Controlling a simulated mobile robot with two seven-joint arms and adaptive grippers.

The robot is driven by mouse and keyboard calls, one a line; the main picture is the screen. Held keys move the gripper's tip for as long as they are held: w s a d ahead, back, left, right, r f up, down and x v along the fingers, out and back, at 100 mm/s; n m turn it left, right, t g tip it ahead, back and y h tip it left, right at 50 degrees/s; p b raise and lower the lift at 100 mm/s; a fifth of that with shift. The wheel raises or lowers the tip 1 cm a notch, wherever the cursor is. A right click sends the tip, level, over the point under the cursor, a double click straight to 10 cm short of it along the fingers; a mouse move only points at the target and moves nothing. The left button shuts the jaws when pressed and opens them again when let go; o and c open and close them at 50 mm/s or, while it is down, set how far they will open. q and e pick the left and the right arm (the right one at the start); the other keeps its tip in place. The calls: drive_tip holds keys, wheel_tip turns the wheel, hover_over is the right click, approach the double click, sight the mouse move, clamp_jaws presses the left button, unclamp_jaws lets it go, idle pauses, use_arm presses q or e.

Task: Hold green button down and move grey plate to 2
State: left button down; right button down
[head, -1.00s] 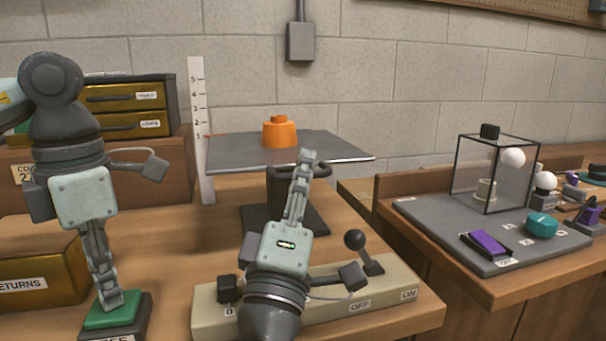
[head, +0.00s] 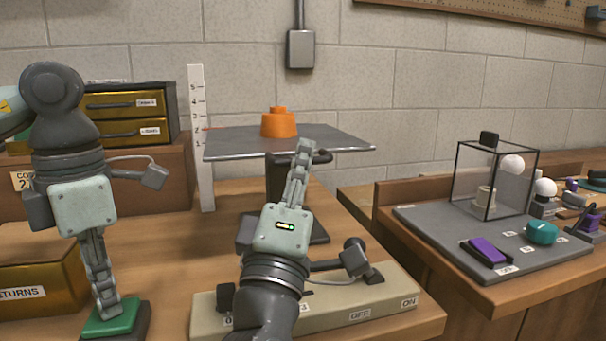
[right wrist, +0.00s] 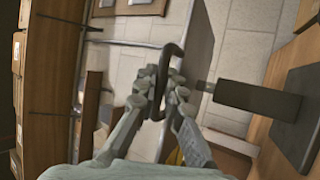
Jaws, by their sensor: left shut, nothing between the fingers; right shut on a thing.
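The green button (head: 128,317) is at the bottom left of the head view, on a dark base. My left gripper (head: 105,307) is shut and empty, pointing down with its fingertips on the button. The grey plate (head: 340,143) is level on a dark stand, with an orange stepped piece (head: 279,123) on top. Beside it is the white scale (head: 201,180), numbered 1 to 5; a small red mark at the plate's back left is about level with 2. My right gripper (head: 306,150) is shut on the plate's black handle (head: 322,156), also seen in the right wrist view (right wrist: 178,50).
A beige box (head: 375,308) with a lever and OFF and ON labels lies below my right arm. A drawer cabinet (head: 125,115) stands behind the left arm. On the right, a grey board (head: 450,232) holds a glass case, a purple block and a teal knob.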

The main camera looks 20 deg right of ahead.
use_arm(q)
drive_tip(key=shift+f, duration=0.3)
use_arm(e)
drive_tip(key=c, duration=1.9)
unclamp_jaws()
use_arm(q)
drive_tip(key=shift+s, duration=0.1)
use_arm(e)
drive_tip(key=shift+s+f, duration=0.1)
drive_tip(key=v, duration=1.2)
use_arm(q)
drive_tip(key=shift+r, duration=0.1)
